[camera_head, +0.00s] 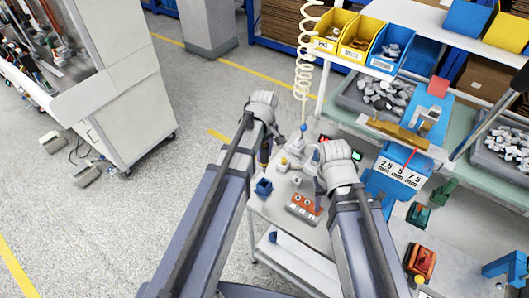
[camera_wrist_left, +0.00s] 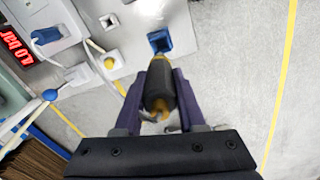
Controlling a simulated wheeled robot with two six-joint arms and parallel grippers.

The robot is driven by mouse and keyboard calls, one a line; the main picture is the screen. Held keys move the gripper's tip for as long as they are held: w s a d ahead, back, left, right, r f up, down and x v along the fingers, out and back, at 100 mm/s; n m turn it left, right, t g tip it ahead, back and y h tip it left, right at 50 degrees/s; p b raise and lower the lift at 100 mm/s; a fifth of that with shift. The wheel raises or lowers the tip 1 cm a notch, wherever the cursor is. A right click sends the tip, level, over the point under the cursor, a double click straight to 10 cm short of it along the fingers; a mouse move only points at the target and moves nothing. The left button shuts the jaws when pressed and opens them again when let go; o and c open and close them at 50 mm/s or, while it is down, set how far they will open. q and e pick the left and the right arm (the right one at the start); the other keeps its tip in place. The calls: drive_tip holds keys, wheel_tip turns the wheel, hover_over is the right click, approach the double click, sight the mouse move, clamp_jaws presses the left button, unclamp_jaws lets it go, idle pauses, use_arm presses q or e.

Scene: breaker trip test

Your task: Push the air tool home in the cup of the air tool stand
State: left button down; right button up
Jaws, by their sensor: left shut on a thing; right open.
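The air tool (camera_wrist_left: 160,92), black with yellow bands, is between the two dark fingers of my left gripper (camera_wrist_left: 160,98) in the left wrist view. The gripper is shut on it. The tool's far end overlaps the near edge of the blue cup of the stand (camera_wrist_left: 159,40); I cannot tell whether its tip is inside. In the head view the blue cup (camera_head: 263,188) stands on the white bench top, just below my left gripper (camera_head: 265,156), which is mostly hidden by its arm. My right gripper (camera_head: 319,195) is open, right of the cup.
A grey block with orange-red spots (camera_head: 304,207) lies by my right gripper. White blocks with a button (camera_wrist_left: 110,62) and a red pressure display (camera_wrist_left: 12,48) stand left of the cup in the wrist view. A coiled hose (camera_head: 303,75) hangs behind.

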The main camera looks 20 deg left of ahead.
sight(264, 160)
use_arm(q)
drive_tip(key=shift+f+b, duration=2.65)
drive_tip(key=shift+f, duration=0.1)
drive_tip(key=shift+f+b, duration=3.05)
drive_tip(key=shift+c, duration=2.1)
unclamp_jaws()
drive_tip(key=shift+r, duration=0.1)
wheel_tip(264, 160, up, 8)
drive_tip(key=p, duration=0.8)
drive_tip(key=shift+f, duration=0.2)
drive_tip(key=s+d+f+m+b, duration=0.3)
drive_tip(key=s+d+m, duration=0.2)
drive_tip(key=s+m, duration=0.2)
drive_tip(key=s+d+f+m+y+b, duration=0.1)
drive_tip(key=s+d+f+m+b, duration=0.2)
drive_tip(key=s+d+m, duration=0.2)
drive_tip(key=s+m, duration=0.2)
drive_tip(key=shift+s+d+m, duration=0.15)
drive_tip(key=shift+d+m, duration=0.05)
drive_tip(key=shift+m, duration=0.2)
